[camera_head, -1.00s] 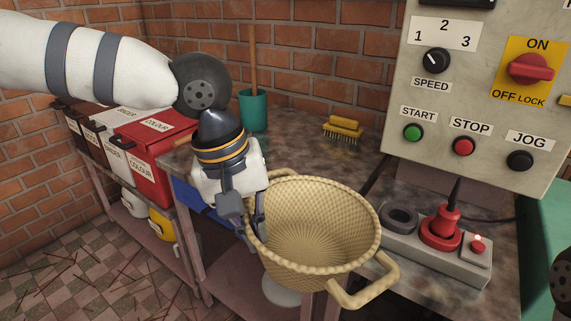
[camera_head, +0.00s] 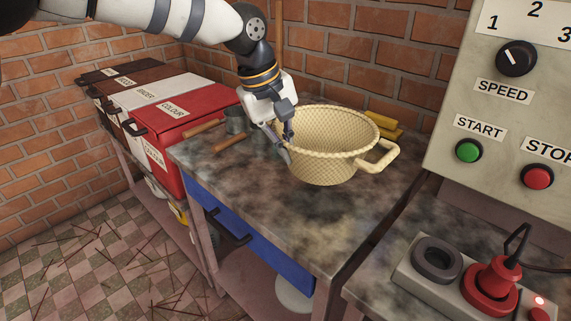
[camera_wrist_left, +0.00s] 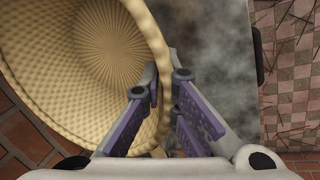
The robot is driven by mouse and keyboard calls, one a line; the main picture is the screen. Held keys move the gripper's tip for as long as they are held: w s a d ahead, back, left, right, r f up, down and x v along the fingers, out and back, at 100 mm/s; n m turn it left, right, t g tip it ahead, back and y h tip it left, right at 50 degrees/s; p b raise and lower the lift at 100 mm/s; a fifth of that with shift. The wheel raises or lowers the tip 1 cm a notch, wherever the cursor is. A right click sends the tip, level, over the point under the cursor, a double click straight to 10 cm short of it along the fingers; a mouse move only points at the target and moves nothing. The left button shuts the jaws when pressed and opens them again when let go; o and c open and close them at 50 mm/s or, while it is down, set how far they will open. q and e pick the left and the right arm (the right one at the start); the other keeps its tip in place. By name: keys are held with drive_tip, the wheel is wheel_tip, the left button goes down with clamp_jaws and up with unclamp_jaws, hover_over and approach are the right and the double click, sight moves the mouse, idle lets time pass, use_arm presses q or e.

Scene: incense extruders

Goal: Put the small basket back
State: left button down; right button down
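The small basket (camera_head: 325,165) is pale yellow and woven, with a handle at its right side. It is upright and looks empty, over the back part of the stained worktable (camera_head: 270,215). I cannot tell whether its bottom touches the tabletop. My left gripper (camera_head: 284,140) is shut on the basket's left side wall. In the left wrist view, the left gripper's fingers (camera_wrist_left: 166,92) straddle the basket's rim, one inside and one outside. The basket (camera_wrist_left: 90,65) fills the upper left there. My right gripper is out of view.
A yellow brush (camera_head: 384,128) lies behind the basket, partly hidden. Wooden-handled tools (camera_head: 230,142) and a grey-green cup (camera_head: 237,122) are left of the gripper. A red bin (camera_head: 175,120) stands farther left. The control panel (camera_head: 500,120) is at right. The table's front is clear.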

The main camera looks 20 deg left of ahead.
use_arm(q)
drive_tip(key=f, duration=0.1)
drive_tip(key=w+a+f, duration=0.1)
drive_tip(key=f, duration=0.3)
drive_tip(key=shift+w+a+f, duration=0.15)
drive_tip(key=shift+w+a, duration=0.05)
drive_tip(key=shift+a, duration=0.05)
drive_tip(key=c, duration=2.2)
unclamp_jaws()
drive_tip(key=shift+f, duration=0.2)
drive_tip(key=shift+c, duration=0.2)
drive_tip(key=o, duration=0.4)
drive_tip(key=shift+o, duration=0.2)
drive_tip(key=v, duration=1.2)
drive_tip(key=shift+r+p, duration=0.2)
drive_tip(key=shift+p, duration=0.1)
